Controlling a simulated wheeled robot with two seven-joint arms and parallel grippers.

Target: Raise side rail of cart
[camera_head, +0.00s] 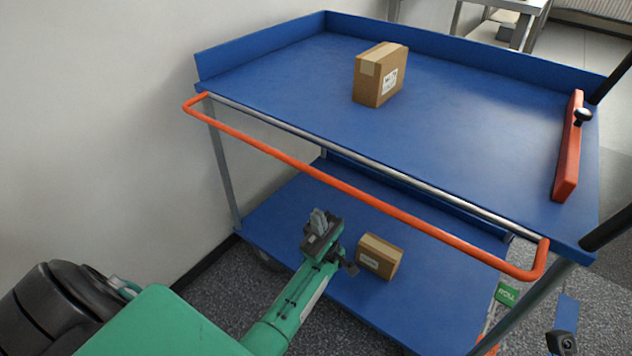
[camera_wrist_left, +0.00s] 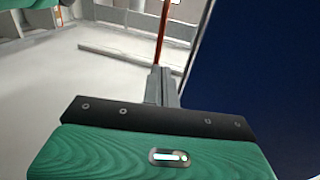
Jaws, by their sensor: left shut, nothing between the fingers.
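The blue cart has a top deck (camera_head: 460,120) with raised blue edges at the back and left. An orange side rail (camera_head: 365,188) runs along its near long side, outside a thin grey bar (camera_head: 370,163), and sits low, with no part standing above the deck. My left gripper (camera_head: 318,218) is shut and empty, below the rail in the picture and apart from it. In the left wrist view, the shut fingers (camera_wrist_left: 161,86) point toward an orange bar (camera_wrist_left: 163,35), likely the rail. My right gripper is not in view.
A carton (camera_head: 379,75) stands on the top deck, and another carton (camera_head: 380,257) is on the lower shelf (camera_head: 345,295), near my left gripper. A red-orange block (camera_head: 569,150) lies at the deck's right end. A pale wall (camera_head: 90,110) borders the left.

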